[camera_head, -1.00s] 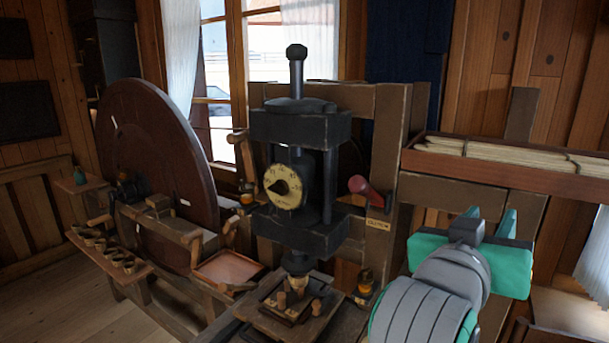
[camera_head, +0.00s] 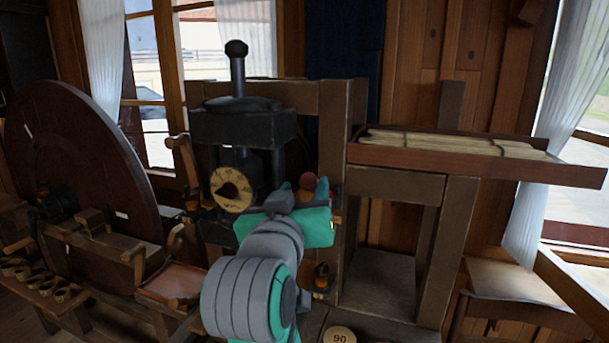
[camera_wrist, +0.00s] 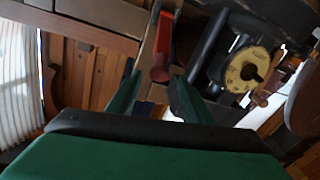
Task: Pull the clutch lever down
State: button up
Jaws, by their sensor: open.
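The clutch lever, with a red rounded grip (camera_head: 308,181), is on the wooden post at the right of the black press. In the head view my gripper (camera_head: 304,196) is in front of it and hides most of it below the knob. In the wrist view the red lever (camera_wrist: 161,48) points toward me, its end appearing between my two green fingertips (camera_wrist: 157,78). The fingers are apart on either side of it, with visible gaps. I cannot tell how deep the lever sits between them.
The black press (camera_head: 243,126) with its yellow dial (camera_head: 233,188) stands just left of my gripper. A tray of pale sticks (camera_head: 480,163) sits on a shelf at right. A big dark wheel (camera_head: 80,150) stands at left. A round tag marked 90 (camera_head: 340,334) is below.

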aim_at(312, 174)
jog(key=w, duration=0.2)
jog(key=w+d, duration=0.1)
jog(key=w, duration=0.5)
jog(key=shift+w+d, duration=0.25)
jog(key=shift+d, duration=0.05)
